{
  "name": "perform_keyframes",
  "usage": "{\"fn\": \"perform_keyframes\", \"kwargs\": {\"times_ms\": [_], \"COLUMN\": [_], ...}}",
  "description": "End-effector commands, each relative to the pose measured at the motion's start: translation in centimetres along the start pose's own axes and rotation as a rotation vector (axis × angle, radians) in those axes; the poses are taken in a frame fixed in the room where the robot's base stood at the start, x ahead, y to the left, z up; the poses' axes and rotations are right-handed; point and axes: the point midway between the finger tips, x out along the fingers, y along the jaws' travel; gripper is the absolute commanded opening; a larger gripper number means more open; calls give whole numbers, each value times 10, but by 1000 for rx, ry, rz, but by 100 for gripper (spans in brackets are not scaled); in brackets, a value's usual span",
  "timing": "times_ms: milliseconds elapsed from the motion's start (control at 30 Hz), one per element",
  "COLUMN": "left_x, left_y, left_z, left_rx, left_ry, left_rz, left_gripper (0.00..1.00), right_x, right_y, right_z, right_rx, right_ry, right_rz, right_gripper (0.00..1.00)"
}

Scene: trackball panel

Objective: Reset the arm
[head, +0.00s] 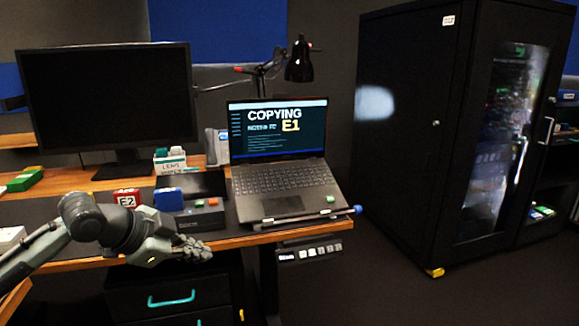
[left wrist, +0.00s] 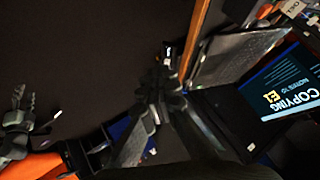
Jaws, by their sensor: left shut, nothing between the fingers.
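My left arm comes in from the left in the head view. Its gripper (head: 200,250) is shut and empty, in front of the desk's front edge, below and left of the laptop. In the left wrist view the same gripper's fingers (left wrist: 163,85) are dark and close together. Another gripper of mine, the right one (left wrist: 23,100), shows at the left edge of the left wrist view, away from the desk; its fingers are too small to judge. The right arm is outside the head view.
An open laptop (head: 277,181) reading "COPYING E1" stands on the desk (head: 120,256). Beside it are a dark box (head: 200,218), a blue block (head: 168,199) and a red E2 block (head: 127,197). A monitor (head: 108,97) stands behind. A black cabinet (head: 405,150) stands right; floor before it is clear.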

Motion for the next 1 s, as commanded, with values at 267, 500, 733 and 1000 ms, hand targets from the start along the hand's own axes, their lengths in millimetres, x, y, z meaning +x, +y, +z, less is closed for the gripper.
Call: {"fn": "perform_keyframes", "kwargs": {"times_ms": [267, 500, 733, 1000], "left_x": [92, 153, 159, 130], "left_y": [46, 153, 290, 417], "left_z": [94, 225, 334, 405], "left_rx": [-320, -626, -822, -927], "left_ry": [-91, -288, -517, -722], "left_rz": [-48, -98, -121, -125], "left_gripper": [0, 0, 0, 0], "right_x": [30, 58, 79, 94], "right_y": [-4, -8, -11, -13], "right_z": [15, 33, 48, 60], "right_rx": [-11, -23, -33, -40], "right_ry": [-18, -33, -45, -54], "right_rz": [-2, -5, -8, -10], "right_gripper": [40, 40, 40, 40]}}
